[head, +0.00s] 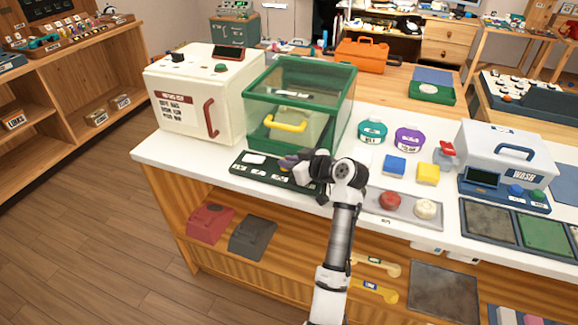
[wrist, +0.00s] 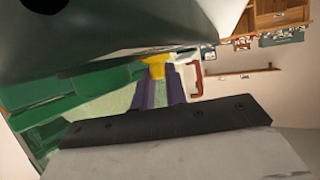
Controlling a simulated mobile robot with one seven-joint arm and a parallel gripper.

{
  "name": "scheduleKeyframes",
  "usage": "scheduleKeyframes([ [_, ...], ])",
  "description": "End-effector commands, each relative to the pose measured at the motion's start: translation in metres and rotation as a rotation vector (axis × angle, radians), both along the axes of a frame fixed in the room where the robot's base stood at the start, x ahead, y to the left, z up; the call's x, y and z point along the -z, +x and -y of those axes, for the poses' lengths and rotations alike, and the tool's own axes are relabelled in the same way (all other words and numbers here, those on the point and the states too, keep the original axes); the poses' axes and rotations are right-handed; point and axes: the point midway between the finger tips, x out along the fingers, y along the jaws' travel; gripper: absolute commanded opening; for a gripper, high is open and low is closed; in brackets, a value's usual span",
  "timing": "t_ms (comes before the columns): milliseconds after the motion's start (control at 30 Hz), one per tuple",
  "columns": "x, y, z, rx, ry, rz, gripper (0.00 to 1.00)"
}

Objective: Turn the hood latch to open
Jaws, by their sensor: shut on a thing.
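The hood (head: 352,95) is a clear box with a green frame on the white counter. A yellow bar handle (head: 285,122) is on its front. A dark green strip (head: 243,168) with white labels lies in front of the hood. My gripper (head: 287,163) is over the right part of this strip. In the wrist view, its purple-grey fingers are shut on a small yellow piece (wrist: 157,67), which looks like the latch. The latch's turn angle is hard to tell, as my gripper hides most of it. The hood looks closed.
A white machine (head: 165,105) with a red handle stands left of the hood. Teal (head: 372,130) and purple (head: 409,138) round tubs stand to the right. A grey tray (head: 405,208) with red and cream round pieces lies right of my arm.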

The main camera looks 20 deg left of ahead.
Motion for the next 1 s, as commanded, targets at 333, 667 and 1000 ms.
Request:
scheduleKeyframes([
  [333, 0.0013, 0.0006, 0.0006, -0.034, -0.003, -0.004, 0.00],
  [667, 0.0013, 0.0005, 0.0005, -0.033, -0.003, -0.003, 0.24],
  [1000, 0.0005, 0.0005, 0.0003, -0.033, -0.002, -0.002, 0.35],
])
